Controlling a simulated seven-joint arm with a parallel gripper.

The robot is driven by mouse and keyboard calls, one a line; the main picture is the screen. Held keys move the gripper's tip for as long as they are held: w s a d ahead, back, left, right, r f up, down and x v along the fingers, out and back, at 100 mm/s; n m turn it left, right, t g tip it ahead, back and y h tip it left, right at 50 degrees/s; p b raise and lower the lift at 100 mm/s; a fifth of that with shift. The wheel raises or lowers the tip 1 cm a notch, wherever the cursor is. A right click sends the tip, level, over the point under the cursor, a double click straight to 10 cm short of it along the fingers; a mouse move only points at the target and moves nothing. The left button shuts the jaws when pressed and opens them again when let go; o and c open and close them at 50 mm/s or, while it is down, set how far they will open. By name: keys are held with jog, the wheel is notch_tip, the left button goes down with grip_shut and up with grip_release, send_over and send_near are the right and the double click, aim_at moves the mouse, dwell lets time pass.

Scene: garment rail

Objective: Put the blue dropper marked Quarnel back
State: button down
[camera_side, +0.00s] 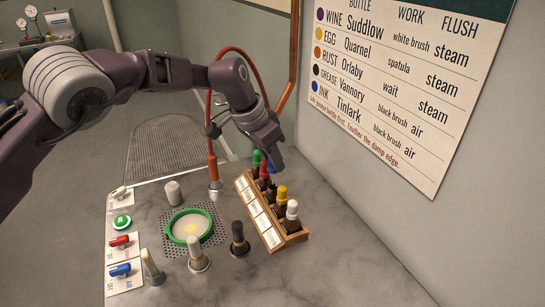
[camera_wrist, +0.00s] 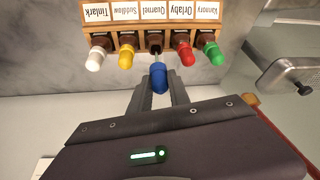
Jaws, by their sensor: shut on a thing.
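The blue dropper (camera_wrist: 158,78) is between the fingers of my gripper (camera_wrist: 159,88) in the wrist view, and they are shut on it. Its thin glass stem (camera_wrist: 155,55) points at the brown Quarnel bottle (camera_wrist: 155,41), the middle one in the wooden rack (camera_wrist: 221,27). I cannot tell whether the stem tip is inside the bottle's mouth. In the side view my gripper (camera_side: 269,150) is over the rack's far half, and a little of the blue cap shows beside the red one. The Quarnel label (camera_wrist: 156,14) is upside down in the wrist view.
White (camera_wrist: 96,58), yellow (camera_wrist: 127,54), red (camera_wrist: 185,53) and green (camera_wrist: 214,53) capped bottles stand close on both sides. Brushes and a green hoop (camera_side: 190,226) stand left of the rack. A wall chart (camera_side: 395,80) hangs behind.

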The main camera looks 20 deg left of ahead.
aim_at(273, 171)
jog(key=shift+f, duration=0.15)
jog(key=shift+f, duration=0.7)
jog(key=shift+f, duration=0.1)
dwell(0.3)
jog(key=shift+f, duration=0.95)
jog(key=shift+f, duration=0.1)
jog(key=shift+f, duration=0.5)
